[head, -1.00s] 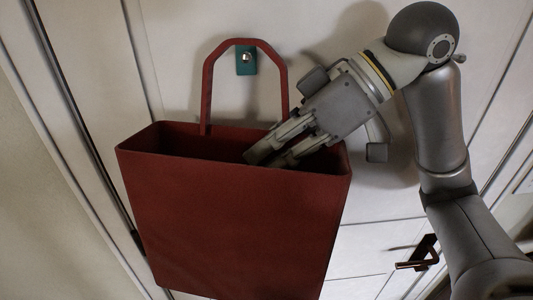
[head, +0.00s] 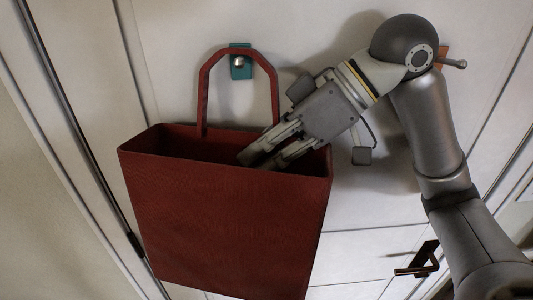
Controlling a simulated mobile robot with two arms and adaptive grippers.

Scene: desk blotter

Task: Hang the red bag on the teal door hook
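The red bag (head: 225,225) hangs upright in front of the pale door, its open top facing up and its handle loop (head: 204,95) raised. The teal door hook (head: 240,66) is on the door; its round knob shows inside the loop, just below the loop's top bar. Whether the bar rests on the knob I cannot tell. My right gripper (head: 257,160) reaches in from the right, its fingertips over the bag's opening near the right side of the loop. The fingers cover the foot of that side, so I cannot tell whether they grip it. My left gripper is out of view.
The pale door (head: 365,235) stands right behind the bag. A dark door handle (head: 420,262) is at the lower right, near my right arm. A small orange-brown piece (head: 442,55) shows partly behind my arm. The door frame runs along the left.

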